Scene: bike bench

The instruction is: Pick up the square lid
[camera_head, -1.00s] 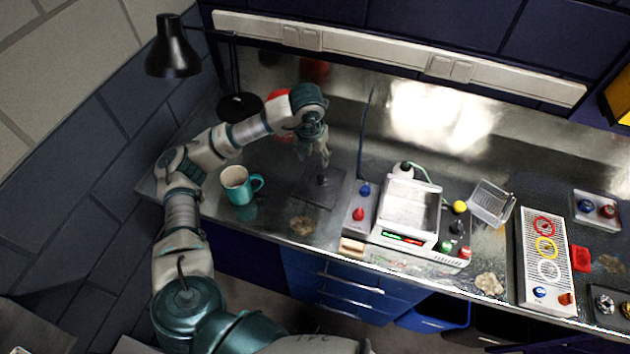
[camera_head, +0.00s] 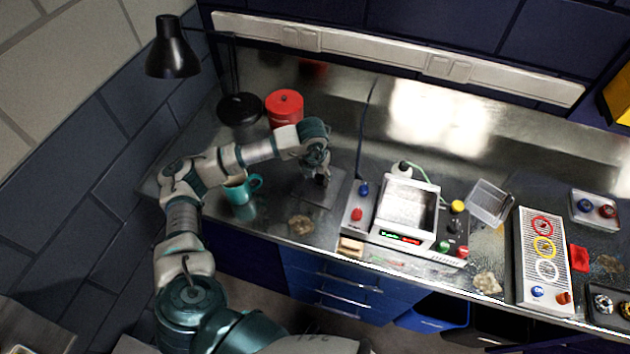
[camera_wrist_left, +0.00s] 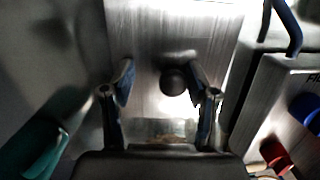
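The square lid (camera_head: 330,192) is a flat, dark metallic plate with a small round dark knob, lying on the metal bench left of the white device. In the left wrist view the lid (camera_wrist_left: 150,35) fills the middle, and its knob (camera_wrist_left: 173,81) shows between my fingers, slightly beyond the tips. My left gripper (camera_head: 321,180) points down just over the lid's knob. In the left wrist view my left gripper (camera_wrist_left: 160,85) is open, with a finger on each side of the knob and gaps between. My right gripper is not in view.
A teal mug (camera_head: 238,189) stands left of the lid, close behind my left arm. A red canister (camera_head: 285,108) and a black lamp (camera_head: 172,50) are at the back left. A switch box (camera_head: 357,207) and the white device (camera_head: 408,212) stand close on the right.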

